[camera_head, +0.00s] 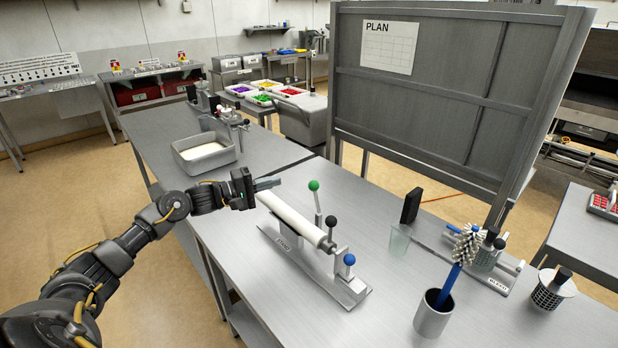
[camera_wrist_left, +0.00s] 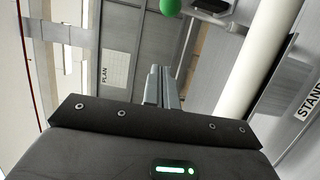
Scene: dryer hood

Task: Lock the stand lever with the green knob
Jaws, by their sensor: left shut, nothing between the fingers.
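The green knob (camera_head: 314,185) tops a thin lever standing nearly upright behind the stand (camera_head: 299,262) on the table. A white roller (camera_head: 291,217) lies along the stand. My left gripper (camera_head: 267,184) is shut and empty at the roller's far left end, to the left of the green knob and apart from it. In the left wrist view the shut fingers (camera_wrist_left: 160,87) point up the picture. There the green knob (camera_wrist_left: 170,7) is cut by the top edge, beyond the fingertips, and the white roller (camera_wrist_left: 255,55) is on the right. My right gripper is not in view.
The stand also has a black knob (camera_head: 331,221) and a blue knob (camera_head: 349,259). To the right are a black block (camera_head: 411,205), a cup with a brush (camera_head: 433,314) and a mesh basket (camera_head: 551,290). A grey tray (camera_head: 204,152) stands behind my left gripper. The table's front middle is clear.

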